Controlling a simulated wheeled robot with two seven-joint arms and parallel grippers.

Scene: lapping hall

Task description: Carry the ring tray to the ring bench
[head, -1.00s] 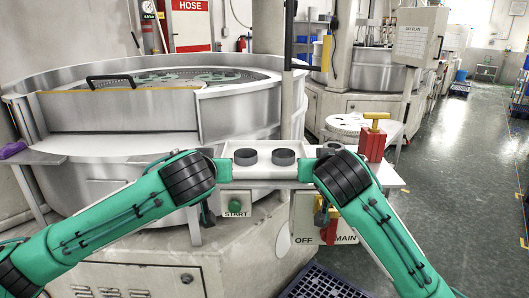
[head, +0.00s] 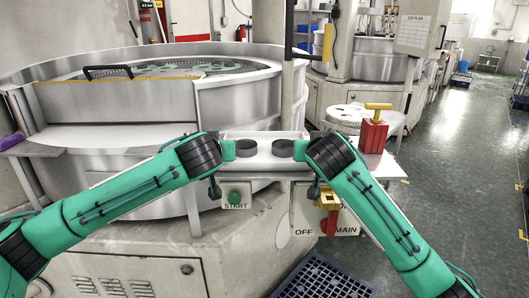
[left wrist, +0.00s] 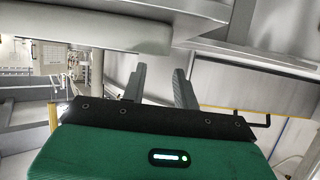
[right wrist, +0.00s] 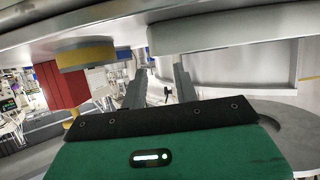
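The ring tray (head: 265,164) is white and sits on the front ledge of the large round machine. In the right wrist view the right fingers (right wrist: 158,72) also stand apart and empty. The head view hides the fingertips. I cannot identify the ring bench.
The round machine (head: 240,105) fills the left and middle. A START button (head: 235,198) and a red-and-yellow switch (head: 328,212) are below the tray. A red block with a yellow handle (head: 373,134) stands on the right. A dark grated pallet (head: 322,277) lies on the floor.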

